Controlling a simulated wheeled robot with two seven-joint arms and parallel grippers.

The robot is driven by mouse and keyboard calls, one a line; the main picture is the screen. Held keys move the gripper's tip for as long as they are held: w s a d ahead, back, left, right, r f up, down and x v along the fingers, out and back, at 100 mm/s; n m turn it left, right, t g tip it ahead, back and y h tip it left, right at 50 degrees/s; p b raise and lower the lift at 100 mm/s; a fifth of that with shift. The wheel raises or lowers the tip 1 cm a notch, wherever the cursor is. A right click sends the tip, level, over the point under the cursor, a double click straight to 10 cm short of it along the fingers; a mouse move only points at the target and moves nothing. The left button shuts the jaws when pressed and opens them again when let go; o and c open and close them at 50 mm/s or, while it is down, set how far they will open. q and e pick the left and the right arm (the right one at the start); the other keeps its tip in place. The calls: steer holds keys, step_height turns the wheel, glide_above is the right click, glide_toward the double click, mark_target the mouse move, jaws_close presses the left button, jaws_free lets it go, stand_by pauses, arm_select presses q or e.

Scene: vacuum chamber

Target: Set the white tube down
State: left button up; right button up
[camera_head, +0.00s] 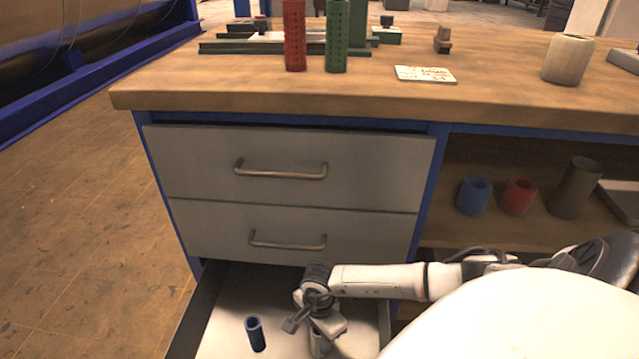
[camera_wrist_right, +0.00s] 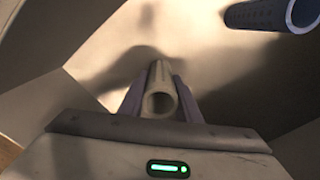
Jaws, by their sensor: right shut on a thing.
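My right gripper (camera_wrist_right: 160,100) is shut on the white tube (camera_wrist_right: 160,101), which shows between the two fingers in the right wrist view. In the head view the right gripper (camera_head: 318,328) reaches down into the open bottom drawer (camera_head: 205,300), and a pale end of the white tube (camera_head: 319,345) shows below it. I cannot tell whether the tube touches the drawer floor. A blue tube (camera_head: 255,334) stands in the drawer to the left of the gripper; it also shows at the upper right of the right wrist view (camera_wrist_right: 270,14). My left gripper is not in view.
Two shut drawers (camera_head: 290,165) are above the open one. On the workbench top (camera_head: 210,95) stand a red perforated tube (camera_head: 294,35), a green one (camera_head: 337,35), a card (camera_head: 425,74) and a beige cup (camera_head: 567,59). The shelf holds blue (camera_head: 473,196), red (camera_head: 518,197) and grey (camera_head: 575,188) cylinders.

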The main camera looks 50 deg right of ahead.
steer(key=shift+f, duration=0.2)
steer(key=o, duration=1.1)
steer(key=shift+r, duration=0.1)
steer(key=shift+o, duration=0.2)
steer(key=shift+r, duration=0.35)
arm_select(q)
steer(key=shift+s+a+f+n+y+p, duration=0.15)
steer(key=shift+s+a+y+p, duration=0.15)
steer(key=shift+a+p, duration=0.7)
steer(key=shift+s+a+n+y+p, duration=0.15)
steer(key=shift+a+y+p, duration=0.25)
steer(key=shift+p, duration=1.1)
arm_select(e)
step_height(320, 180, up, 12)
steer(key=shift+f, duration=0.2)
